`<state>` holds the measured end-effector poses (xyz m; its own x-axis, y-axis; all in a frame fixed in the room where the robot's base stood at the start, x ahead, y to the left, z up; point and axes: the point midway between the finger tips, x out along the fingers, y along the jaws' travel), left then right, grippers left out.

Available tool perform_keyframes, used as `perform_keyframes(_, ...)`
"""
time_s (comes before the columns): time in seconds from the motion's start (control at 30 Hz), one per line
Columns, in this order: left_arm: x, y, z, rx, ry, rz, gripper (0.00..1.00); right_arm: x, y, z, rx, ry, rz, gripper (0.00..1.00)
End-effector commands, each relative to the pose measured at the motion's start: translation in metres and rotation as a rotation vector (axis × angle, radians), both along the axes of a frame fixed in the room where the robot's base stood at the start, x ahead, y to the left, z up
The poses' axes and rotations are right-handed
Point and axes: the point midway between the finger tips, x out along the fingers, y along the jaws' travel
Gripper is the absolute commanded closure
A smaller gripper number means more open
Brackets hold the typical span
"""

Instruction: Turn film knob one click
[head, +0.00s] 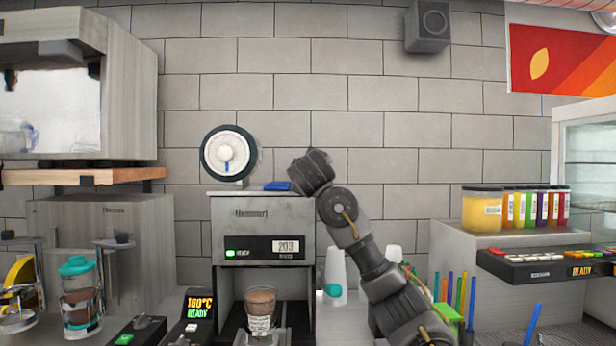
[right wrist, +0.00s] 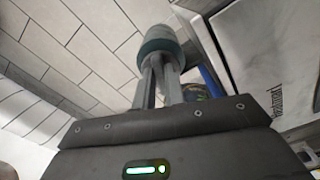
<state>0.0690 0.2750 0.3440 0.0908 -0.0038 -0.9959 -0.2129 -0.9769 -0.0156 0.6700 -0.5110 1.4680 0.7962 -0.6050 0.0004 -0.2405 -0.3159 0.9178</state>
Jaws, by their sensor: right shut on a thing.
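The cup sealer (head: 263,228) stands in the middle of the head view with a cup (head: 260,308) in its bay. A round film wheel (head: 228,153) with a dark rim, white face and blue mark sits above its top left. My right gripper (head: 300,175) is at the sealer's top right, its fingertips hidden in the head view. In the right wrist view my gripper's fingers (right wrist: 160,85) are close together at a teal-grey round part (right wrist: 160,42), seemingly the film knob. Their exact contact is hard to see. My left gripper is not in view.
A blue item (head: 278,186) lies on the sealer's top beside the right gripper. A jar with a teal lid (head: 78,290) stands at left. The wall above the sealer is clear.

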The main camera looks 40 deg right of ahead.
Motion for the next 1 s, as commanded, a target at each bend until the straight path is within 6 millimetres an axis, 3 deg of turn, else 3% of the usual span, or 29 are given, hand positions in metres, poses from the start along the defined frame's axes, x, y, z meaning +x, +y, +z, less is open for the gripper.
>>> perform_keyframes(0.8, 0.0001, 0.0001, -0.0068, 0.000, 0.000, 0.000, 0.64, 0.0008, 0.0001, -0.0030, 0.093, -0.064, -0.002, 1.00)
perform_keyframes(0.83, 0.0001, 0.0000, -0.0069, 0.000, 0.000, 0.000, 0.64, 0.0008, 0.0001, -0.0030, 0.093, -0.064, -0.002, 0.86)
perform_keyframes(1.0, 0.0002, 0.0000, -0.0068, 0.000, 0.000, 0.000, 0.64, 0.0009, 0.0003, -0.0023, 0.092, -0.065, -0.002, 0.66)
